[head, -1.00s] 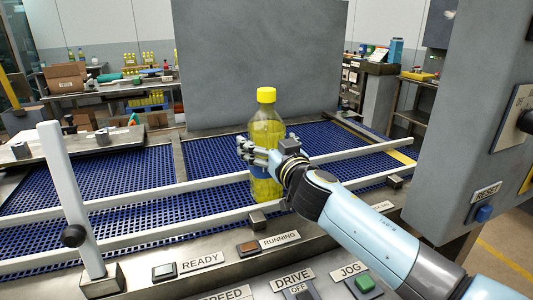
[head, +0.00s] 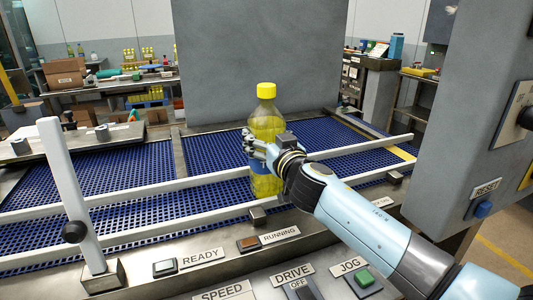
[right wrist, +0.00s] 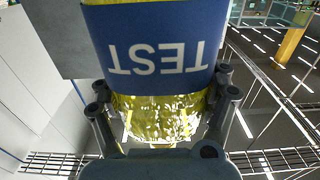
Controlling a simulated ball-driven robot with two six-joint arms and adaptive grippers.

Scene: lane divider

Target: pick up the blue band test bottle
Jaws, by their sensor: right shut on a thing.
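The test bottle (head: 266,122) is yellow with a yellow cap and stands upright between the white rails over the blue conveyor. In the right wrist view its blue band (right wrist: 158,45) reads TEST upside down. The gripper hides part of the band in the head view. Whether the bottle's base touches the belt cannot be told. My left gripper is not in view.
White guide rails (head: 150,187) run along the blue mesh conveyor (head: 115,185). A white lever (head: 70,195) stands at left. A control panel (head: 280,285) with buttons lies in front. A grey cabinet (head: 470,110) stands at right, and a tall grey panel (head: 260,55) behind.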

